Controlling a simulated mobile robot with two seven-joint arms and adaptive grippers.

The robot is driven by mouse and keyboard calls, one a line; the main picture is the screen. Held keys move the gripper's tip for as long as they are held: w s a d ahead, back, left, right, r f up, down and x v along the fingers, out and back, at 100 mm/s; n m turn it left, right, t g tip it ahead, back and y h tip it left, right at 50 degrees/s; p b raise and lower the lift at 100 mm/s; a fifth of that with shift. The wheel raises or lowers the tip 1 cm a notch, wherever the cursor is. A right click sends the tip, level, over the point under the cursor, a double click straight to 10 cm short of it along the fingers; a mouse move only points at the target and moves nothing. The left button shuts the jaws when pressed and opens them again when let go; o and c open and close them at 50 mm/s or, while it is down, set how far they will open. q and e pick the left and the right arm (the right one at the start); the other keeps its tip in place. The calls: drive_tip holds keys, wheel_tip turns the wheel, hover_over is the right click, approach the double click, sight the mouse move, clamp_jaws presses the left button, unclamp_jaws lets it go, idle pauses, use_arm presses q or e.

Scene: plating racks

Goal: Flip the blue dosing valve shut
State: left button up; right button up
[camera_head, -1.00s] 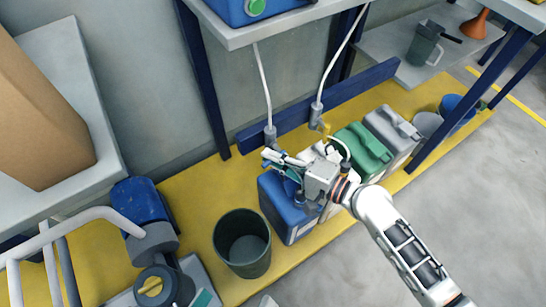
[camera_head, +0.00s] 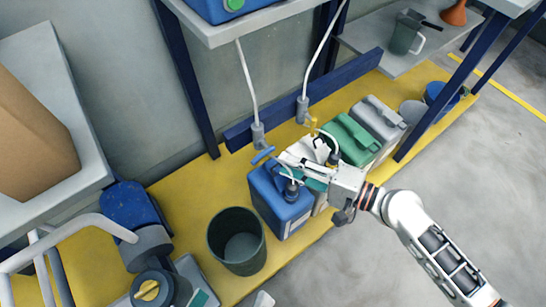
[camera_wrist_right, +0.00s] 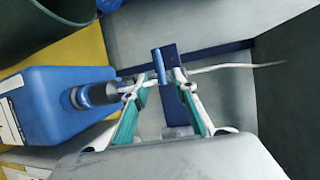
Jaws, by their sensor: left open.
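The blue dosing valve lever (camera_head: 263,155) sticks out below the grey fitting (camera_head: 258,136) of the left hanging hose. In the right wrist view the blue lever (camera_wrist_right: 160,66) lies between and just beyond my fingertips. My right gripper (camera_head: 288,166) comes in from the right above the canisters, close to the lever's right side. In the wrist view its teal-lined fingers (camera_wrist_right: 157,88) are apart, and no grip on the lever shows. The blue canister (camera_head: 283,203) stands below, with a dark cap and hose. My left gripper is not in view.
A green canister (camera_head: 352,139) and a grey canister (camera_head: 381,120) stand right of the blue one. A yellow valve (camera_head: 313,124) hangs on the second hose. A dark bucket (camera_head: 237,241) and a blue pump (camera_head: 128,204) stand to the left. Grey floor lies open at right.

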drive_tip(key=v, duration=0.3)
drive_tip(key=shift+s+d, duration=0.2)
drive_tip(key=shift+d, duration=0.05)
drive_tip(key=shift+r, duration=0.15)
